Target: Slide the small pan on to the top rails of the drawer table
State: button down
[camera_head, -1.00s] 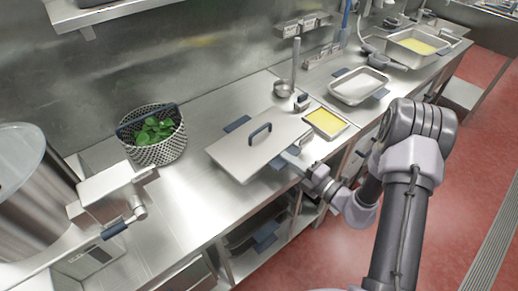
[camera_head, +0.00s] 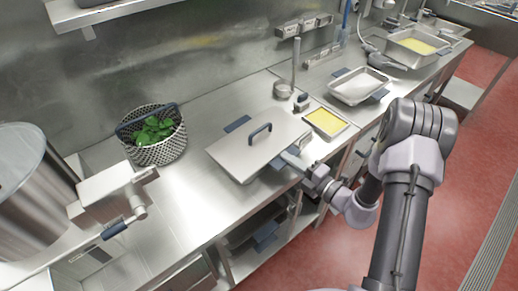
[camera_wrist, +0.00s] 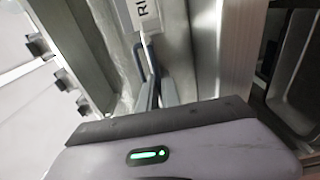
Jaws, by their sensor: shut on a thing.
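A small shallow pan with yellow contents (camera_head: 326,122) lies on the steel counter, just right of a larger lidded pan (camera_head: 252,151) with a dark blue lid handle. I cannot tell for sure which pan the task means. My gripper (camera_head: 292,158) is low at the counter's front edge, by the lidded pan's front right corner. In the wrist view my gripper (camera_wrist: 154,88) is shut on a dark blue handle (camera_wrist: 140,58) below a white label reading "RI". What the handle belongs to is unclear. The drawer table's top rails cannot be made out.
A perforated basket of green leaves (camera_head: 152,141) stands on the left, near a large steel kettle (camera_head: 25,190). A ladle (camera_head: 284,90), an empty tray (camera_head: 357,88) and a yellow-filled pan (camera_head: 418,46) stand farther back. Counter between basket and lidded pan is clear.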

dwell(0.3)
notch_tip(320, 180, up, 5)
jog(key=p, duration=0.5)
jog(key=shift+r, duration=0.2)
jog(key=shift+f, duration=0.15)
